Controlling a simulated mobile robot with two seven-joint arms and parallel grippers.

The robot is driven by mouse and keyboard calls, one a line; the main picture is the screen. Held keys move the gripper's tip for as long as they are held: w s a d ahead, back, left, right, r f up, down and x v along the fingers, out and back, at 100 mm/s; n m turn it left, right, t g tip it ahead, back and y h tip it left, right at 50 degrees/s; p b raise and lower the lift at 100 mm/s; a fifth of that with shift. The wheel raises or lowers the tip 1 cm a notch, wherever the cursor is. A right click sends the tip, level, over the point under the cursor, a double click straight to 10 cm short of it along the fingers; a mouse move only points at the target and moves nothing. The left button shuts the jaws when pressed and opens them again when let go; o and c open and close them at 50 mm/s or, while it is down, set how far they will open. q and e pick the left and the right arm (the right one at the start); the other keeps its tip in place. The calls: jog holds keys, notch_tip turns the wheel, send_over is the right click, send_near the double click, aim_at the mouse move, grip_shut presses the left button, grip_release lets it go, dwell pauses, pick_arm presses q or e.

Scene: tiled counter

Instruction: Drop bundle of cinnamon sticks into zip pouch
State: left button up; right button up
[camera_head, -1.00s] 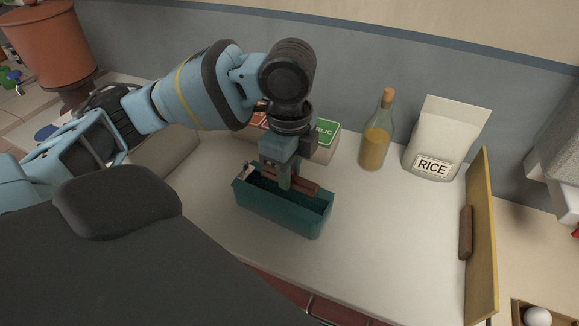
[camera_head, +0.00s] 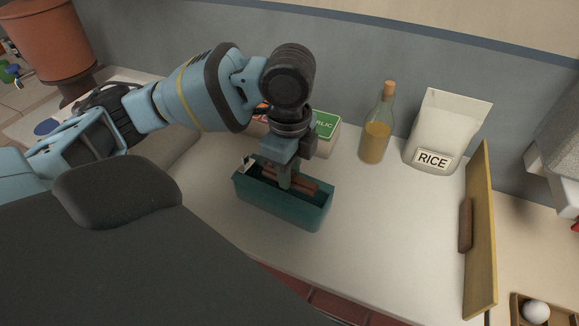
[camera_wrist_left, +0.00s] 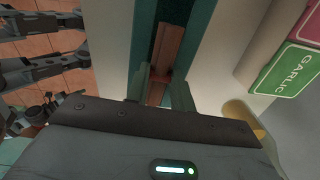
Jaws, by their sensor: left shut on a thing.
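The zip pouch is a teal, open-topped long container (camera_head: 270,203) standing on the counter in the head view. A metal-coloured zip pull (camera_head: 248,162) shows at its left end. My left gripper (camera_head: 287,184) points down into the pouch's mouth and is shut on the brown bundle of cinnamon sticks (camera_head: 308,184). The bundle lies lengthwise along the opening, level with or slightly below the rim; whether it touches the bottom is hidden. In the left wrist view the bundle (camera_wrist_left: 166,50) runs between the teal pouch walls (camera_wrist_left: 200,30), with the fingers around it. My right gripper is not in view.
Boxes, one labelled garlic (camera_head: 325,127), stand just behind the pouch. A bottle (camera_head: 376,135) and a rice bag (camera_head: 444,135) stand farther right. A yellow upright board (camera_head: 481,230) edges the right side. The counter (camera_head: 390,220) right of the pouch is clear.

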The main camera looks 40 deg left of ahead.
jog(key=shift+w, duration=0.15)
pick_arm(q)
jog(key=o, duration=1)
jog(key=shift+o, duration=0.2)
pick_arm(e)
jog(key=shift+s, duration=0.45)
